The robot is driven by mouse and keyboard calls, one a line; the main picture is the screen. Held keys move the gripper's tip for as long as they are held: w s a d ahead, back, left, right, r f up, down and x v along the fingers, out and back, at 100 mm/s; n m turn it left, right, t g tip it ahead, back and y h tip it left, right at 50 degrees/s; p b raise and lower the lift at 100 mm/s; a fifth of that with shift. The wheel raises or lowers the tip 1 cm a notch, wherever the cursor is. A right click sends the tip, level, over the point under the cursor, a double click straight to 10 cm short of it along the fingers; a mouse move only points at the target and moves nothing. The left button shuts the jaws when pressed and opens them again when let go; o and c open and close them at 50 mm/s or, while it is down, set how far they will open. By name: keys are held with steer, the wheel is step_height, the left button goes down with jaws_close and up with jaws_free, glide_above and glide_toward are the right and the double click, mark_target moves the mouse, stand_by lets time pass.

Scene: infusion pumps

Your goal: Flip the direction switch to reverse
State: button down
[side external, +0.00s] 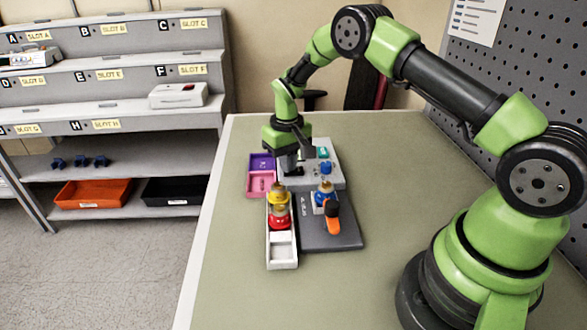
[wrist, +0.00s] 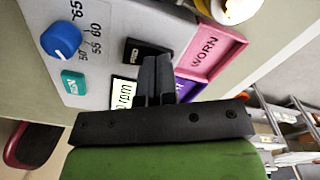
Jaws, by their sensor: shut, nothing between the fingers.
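The grey pump (side external: 328,178) sits on the table, with a blue knob (side external: 326,168) and a green button (side external: 323,153) on its panel. In the wrist view its panel shows sideways, with the blue knob (wrist: 60,40), green RUN button (wrist: 74,84) and a lit display (wrist: 123,92). A black switch (wrist: 145,48) with small, hard-to-read lettering sits beside the display; its set direction cannot be told. My gripper (side external: 291,170) is shut and empty over the panel's left side. In the wrist view its fingertips (wrist: 157,60) overlap the switch's edge; contact is unclear.
A pink WORN tray (wrist: 210,45) and a purple tray (side external: 262,161) lie left of the pump. In front are a white holder (side external: 282,262) with yellow and red parts and a dark plate (side external: 335,238) with an orange-handled tool (side external: 332,217).

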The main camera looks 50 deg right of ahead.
steer(key=shift+r, duration=3.45)
